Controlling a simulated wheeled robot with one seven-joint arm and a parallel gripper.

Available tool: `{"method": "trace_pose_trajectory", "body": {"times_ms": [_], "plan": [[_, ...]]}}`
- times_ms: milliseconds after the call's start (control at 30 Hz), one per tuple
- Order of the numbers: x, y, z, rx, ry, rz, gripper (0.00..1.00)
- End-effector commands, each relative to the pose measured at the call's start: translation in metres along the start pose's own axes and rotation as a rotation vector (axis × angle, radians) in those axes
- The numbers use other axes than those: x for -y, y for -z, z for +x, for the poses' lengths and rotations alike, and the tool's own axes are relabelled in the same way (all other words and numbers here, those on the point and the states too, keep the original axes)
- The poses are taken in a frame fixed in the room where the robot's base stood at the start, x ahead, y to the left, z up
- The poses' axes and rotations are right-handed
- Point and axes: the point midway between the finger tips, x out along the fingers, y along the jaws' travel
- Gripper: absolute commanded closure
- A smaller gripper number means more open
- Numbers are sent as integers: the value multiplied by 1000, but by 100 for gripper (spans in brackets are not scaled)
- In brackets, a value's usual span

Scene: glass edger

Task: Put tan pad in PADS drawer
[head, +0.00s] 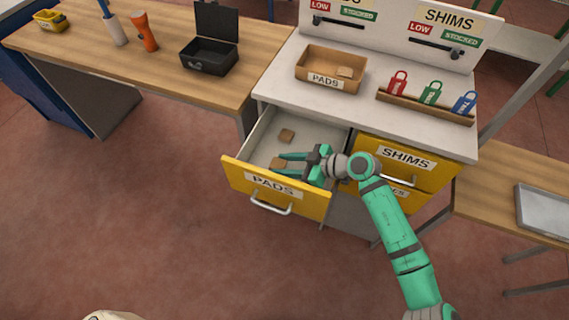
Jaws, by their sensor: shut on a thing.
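The PADS drawer (276,186), yellow-fronted with a grey inside, is pulled open at the left of the cabinet. My gripper (284,162) reaches over the drawer from the right and is shut on a tan pad (277,164). The pad shows at the fingertips, within the drawer's outline just behind its front panel. I cannot tell whether it touches the drawer floor. The gripper and arm hide the drawer's right part.
A tan PADS box (331,70) with a pad inside stands on the white counter (290,84). A rack (424,105) holds red, green and blue tags. Yellow SHIMS drawer (405,160) is shut, right of my gripper. A black open case (210,58) sits on the left bench.

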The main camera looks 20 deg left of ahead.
Motion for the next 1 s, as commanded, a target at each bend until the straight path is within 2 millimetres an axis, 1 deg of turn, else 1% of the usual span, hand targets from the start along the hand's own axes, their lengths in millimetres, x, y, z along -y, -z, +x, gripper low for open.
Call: {"method": "trace_pose_trajectory", "body": {"times_ms": [433, 467, 500, 533, 867, 1000], "plan": [[1, -7, 6, 0, 4, 0, 83], [1, -7, 7, 0, 4, -1, 57], [1, -7, 7, 0, 6, -2, 48], [2, -6, 8, 0, 7, -2, 43], [1, -6, 5, 0, 3, -1, 43], [0, 5, -2, -1, 0, -2, 43]]}}
